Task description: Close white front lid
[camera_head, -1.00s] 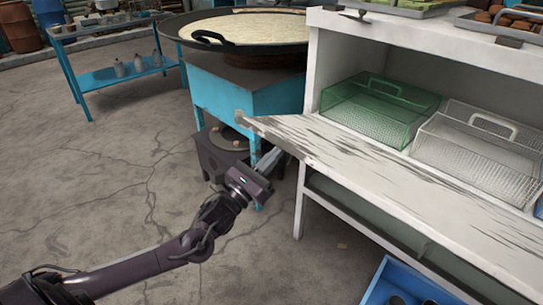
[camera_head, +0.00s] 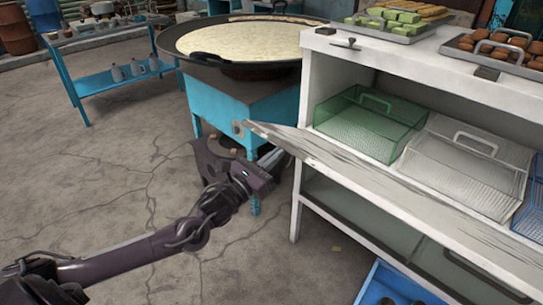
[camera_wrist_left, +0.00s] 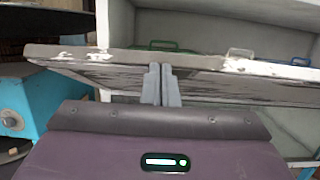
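The white front lid (camera_head: 345,165) is a worn, streaked white panel on the front of the white cabinet. It hangs open, sticking out from the lower edge of the open compartment. My left gripper (camera_head: 272,156) is at the lid's left end, just under its outer edge. In the left wrist view the gripper's two fingers (camera_wrist_left: 161,85) are together, with nothing seen between them. They overlap the lid's face (camera_wrist_left: 215,80) and look against or very close to it; exact contact cannot be told. My right gripper is not in view.
Inside the compartment are a green wire basket (camera_head: 370,122) and a white wire basket (camera_head: 465,165). Food trays (camera_head: 400,25) stand on the cabinet top. A large pan (camera_head: 240,45) on a blue stand is left of the cabinet. A blue crate (camera_head: 395,285) is at the bottom right.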

